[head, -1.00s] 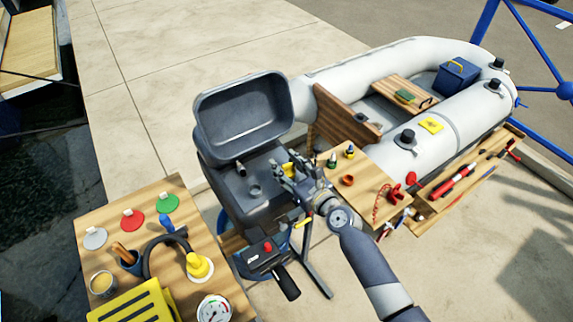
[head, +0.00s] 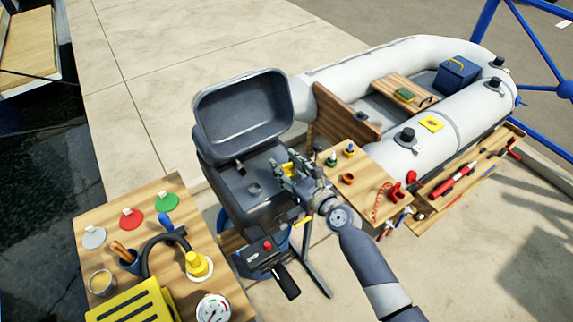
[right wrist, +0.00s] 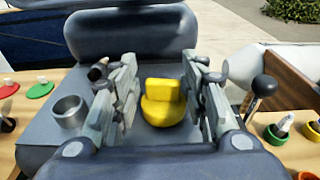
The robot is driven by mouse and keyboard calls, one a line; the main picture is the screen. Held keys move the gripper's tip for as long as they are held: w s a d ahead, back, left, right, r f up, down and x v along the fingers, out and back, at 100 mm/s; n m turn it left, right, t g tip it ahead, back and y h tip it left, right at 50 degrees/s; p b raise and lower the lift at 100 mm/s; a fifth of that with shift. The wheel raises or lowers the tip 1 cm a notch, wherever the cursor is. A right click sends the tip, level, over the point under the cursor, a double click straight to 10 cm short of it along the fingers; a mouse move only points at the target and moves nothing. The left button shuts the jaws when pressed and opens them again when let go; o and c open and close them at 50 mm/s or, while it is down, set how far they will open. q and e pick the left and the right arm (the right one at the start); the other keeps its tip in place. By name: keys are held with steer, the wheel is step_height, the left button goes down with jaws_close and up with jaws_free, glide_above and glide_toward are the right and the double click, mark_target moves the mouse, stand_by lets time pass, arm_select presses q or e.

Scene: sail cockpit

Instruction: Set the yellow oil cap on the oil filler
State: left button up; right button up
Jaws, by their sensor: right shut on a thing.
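The yellow oil cap (right wrist: 163,105) is between the fingers of my right gripper (right wrist: 165,92), which is shut on it. In the head view the right gripper (head: 287,176) is over the right part of the open outboard engine (head: 226,205), and a little of the cap's yellow shows at its fingers. The oil filler appears to be the short grey open tube (right wrist: 69,111) to the left of the fingers in the right wrist view. It also shows in the head view (head: 254,188), left of the gripper and apart from the cap. My left gripper is not in view.
The raised engine cowl (head: 243,108) stands behind the filler. A dark stub (head: 240,168) is near it. A side table (head: 95,212) with discs, a yellow-topped bottle and a gauge (head: 213,308) is at left. A wooden board (head: 350,185) with small bottles is at right.

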mark_target(287, 168)
steer(key=shift+f+b, duration=0.3)
steer(key=shift+f, duration=0.1)
steer(key=o, duration=0.6)
steer(key=shift+p+v, duration=0.5)
steer(key=shift+v, duration=0.7)
steer(key=shift+p+v, duration=0.35)
steer(key=shift+v, duration=1.4)
steer(key=shift+p+v, duration=0.3)
steer(key=shift+v, duration=2.25)
